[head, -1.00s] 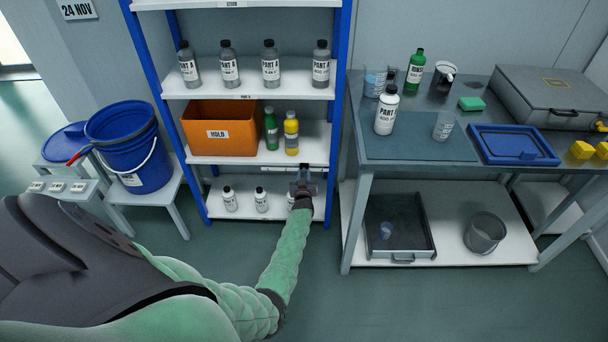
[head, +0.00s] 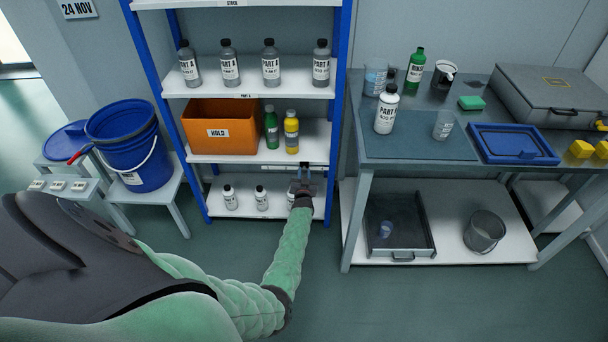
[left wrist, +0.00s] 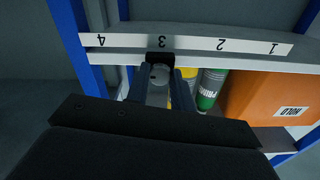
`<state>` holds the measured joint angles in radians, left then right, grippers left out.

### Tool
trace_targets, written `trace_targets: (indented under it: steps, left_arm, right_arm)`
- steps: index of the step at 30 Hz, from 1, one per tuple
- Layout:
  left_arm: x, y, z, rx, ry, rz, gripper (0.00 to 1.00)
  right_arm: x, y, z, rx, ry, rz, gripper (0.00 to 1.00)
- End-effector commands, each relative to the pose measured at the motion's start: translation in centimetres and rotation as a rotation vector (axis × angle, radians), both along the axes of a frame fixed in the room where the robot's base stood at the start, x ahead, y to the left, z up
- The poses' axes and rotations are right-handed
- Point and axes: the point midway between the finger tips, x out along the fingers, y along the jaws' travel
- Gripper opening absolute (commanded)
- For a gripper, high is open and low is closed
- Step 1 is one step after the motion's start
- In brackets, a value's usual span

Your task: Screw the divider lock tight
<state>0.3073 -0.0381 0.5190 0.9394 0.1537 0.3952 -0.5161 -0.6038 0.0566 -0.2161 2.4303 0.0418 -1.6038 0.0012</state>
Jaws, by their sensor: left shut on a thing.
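My left gripper (head: 304,186) reaches to the front edge of the shelf that carries the orange box. In the left wrist view its two fingers (left wrist: 163,88) are shut on a small rounded grey knob (left wrist: 160,74), which looks like the divider lock. A black block (left wrist: 160,57) sits just behind the knob, on the shelf edge by the number 3 of a white strip (left wrist: 200,43). In the head view the gripper hides most of the lock. How tight the lock sits cannot be told. My right gripper is not in view.
The orange HOLD box (head: 222,127), a green bottle (head: 271,128) and a yellow bottle (head: 291,132) stand on that shelf. Small white bottles (head: 261,199) stand on the shelf below. A blue upright (head: 339,110) is close right of my gripper. A workbench (head: 420,150) stands further right.

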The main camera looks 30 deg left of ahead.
Motion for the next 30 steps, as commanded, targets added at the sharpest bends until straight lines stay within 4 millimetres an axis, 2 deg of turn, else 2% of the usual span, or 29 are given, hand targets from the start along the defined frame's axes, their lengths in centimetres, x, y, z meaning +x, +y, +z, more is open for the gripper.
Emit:
trace_targets:
  steps: [2,3,6,17,20,30]
  left_arm:
    - [-0.1,0.0,-0.2,-0.001,0.002,-0.001,0.01]
    - [-0.1,0.0,-0.2,-0.001,0.002,0.0,0.25]
    - [-0.1,0.0,-0.1,-0.002,0.001,0.0,0.45]
    - [-0.3,-0.2,-0.1,-0.001,0.0,0.0,0.45]
    - [-1.0,-0.7,-0.1,-0.002,0.0,0.0,0.45]
    - [-5.1,-3.2,-0.3,-0.002,0.001,0.0,0.45]
  right_arm:
    - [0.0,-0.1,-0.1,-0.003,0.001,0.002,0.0]
    - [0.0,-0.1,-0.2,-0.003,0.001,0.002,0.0]
    - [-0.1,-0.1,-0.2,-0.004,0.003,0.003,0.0]
    - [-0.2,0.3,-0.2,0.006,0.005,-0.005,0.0]
    - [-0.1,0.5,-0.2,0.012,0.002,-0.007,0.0]
    - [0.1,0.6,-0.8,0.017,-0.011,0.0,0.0]
